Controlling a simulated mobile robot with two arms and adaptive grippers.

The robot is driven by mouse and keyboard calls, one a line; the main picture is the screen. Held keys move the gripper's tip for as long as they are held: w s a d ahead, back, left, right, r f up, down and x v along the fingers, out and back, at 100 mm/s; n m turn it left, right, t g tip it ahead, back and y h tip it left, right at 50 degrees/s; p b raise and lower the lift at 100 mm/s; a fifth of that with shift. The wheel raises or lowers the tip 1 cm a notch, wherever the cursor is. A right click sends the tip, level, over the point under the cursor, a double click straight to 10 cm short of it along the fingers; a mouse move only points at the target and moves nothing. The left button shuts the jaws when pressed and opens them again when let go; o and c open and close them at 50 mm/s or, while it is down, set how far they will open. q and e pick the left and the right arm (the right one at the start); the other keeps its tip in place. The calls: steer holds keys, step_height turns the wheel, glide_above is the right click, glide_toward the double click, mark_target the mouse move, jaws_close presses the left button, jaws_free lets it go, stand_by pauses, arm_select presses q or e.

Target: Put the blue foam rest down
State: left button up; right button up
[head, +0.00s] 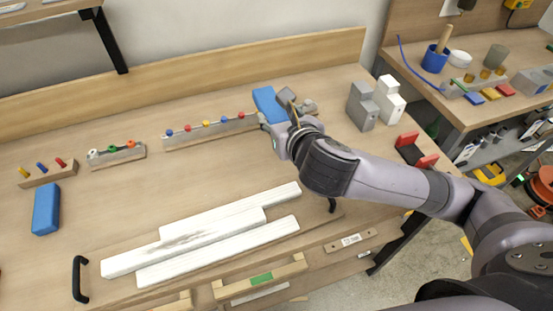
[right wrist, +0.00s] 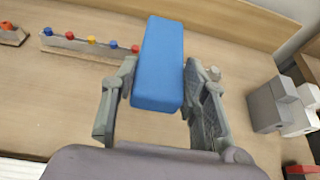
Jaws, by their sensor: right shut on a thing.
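My right gripper (right wrist: 160,88) is shut on a blue foam rest (right wrist: 158,62), a long block gripped by its sides between the two fingers. In the head view the held rest (head: 268,104) shows near the back of the bench, partly hidden by the gripper (head: 290,115). I cannot tell whether it touches the bench top. A second blue block (head: 46,209) lies on the bench at the far left, apart from any gripper. My left gripper is not in view.
A rack with coloured knobs (head: 210,131) stands left of the held rest. Grey (head: 362,107) and white (head: 389,99) stepped blocks stand to the right. White strips (head: 205,234) lie at the front. Bare bench top (head: 110,200) lies between the left blue block and the strips.

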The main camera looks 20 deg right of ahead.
step_height(320, 180, down, 9)
steer(key=shift+r+b, duration=0.15)
steer(key=shift+b, duration=0.45)
step_height(320, 180, down, 4)
steer(key=shift+f+b, duration=0.25)
steer(key=shift+b, duration=0.1)
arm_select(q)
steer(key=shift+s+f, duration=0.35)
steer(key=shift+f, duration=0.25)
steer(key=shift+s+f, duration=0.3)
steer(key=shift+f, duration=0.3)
